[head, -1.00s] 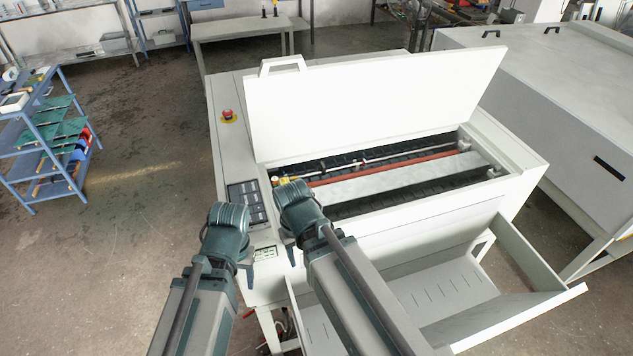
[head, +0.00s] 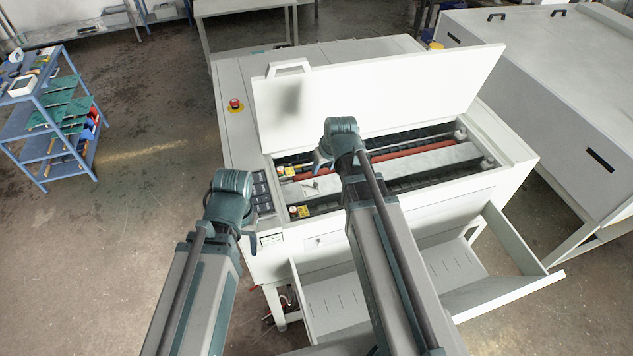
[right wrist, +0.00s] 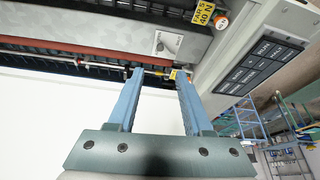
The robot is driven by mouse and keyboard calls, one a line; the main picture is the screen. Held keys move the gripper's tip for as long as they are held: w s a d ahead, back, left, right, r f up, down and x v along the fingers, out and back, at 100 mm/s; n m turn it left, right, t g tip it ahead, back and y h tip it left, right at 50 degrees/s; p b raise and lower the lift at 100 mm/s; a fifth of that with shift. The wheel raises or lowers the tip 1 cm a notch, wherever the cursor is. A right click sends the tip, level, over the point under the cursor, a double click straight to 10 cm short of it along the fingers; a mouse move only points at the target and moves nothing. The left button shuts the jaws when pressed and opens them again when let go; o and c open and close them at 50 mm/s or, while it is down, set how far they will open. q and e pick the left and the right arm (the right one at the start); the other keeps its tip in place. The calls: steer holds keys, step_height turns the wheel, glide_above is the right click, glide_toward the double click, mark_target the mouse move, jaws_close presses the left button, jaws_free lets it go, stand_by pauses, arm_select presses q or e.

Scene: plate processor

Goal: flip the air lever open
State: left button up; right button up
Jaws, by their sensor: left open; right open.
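The plate processor (head: 238,146) stands with its lid (head: 385,95) raised over the roller bay. A small yellow fitting (head: 281,171) with a thin rod is at the bay's back left; it also shows in the right wrist view (right wrist: 172,74). I cannot tell for sure whether this is the air lever. My right gripper (head: 320,164) is over the left part of the bay. In the right wrist view its open fingers (right wrist: 158,74) appear either side of the rod and fitting, with nothing held; contact is unclear. My left gripper (head: 250,232) is open near the control panel (head: 261,192).
A yellow label with an orange knob (right wrist: 221,20) is at the bay's front left. A red roller (head: 400,160) crosses the bay. The raised lid is close behind my right gripper. A red stop button (head: 235,104) is on the left cover. A blue shelf cart (head: 52,120) stands far left.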

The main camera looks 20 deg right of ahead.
mark_target(316, 184)
steer(key=b+x, duration=1.2)
steer(key=x, duration=0.1)
steer(key=shift+f, duration=0.35)
jaws_close()
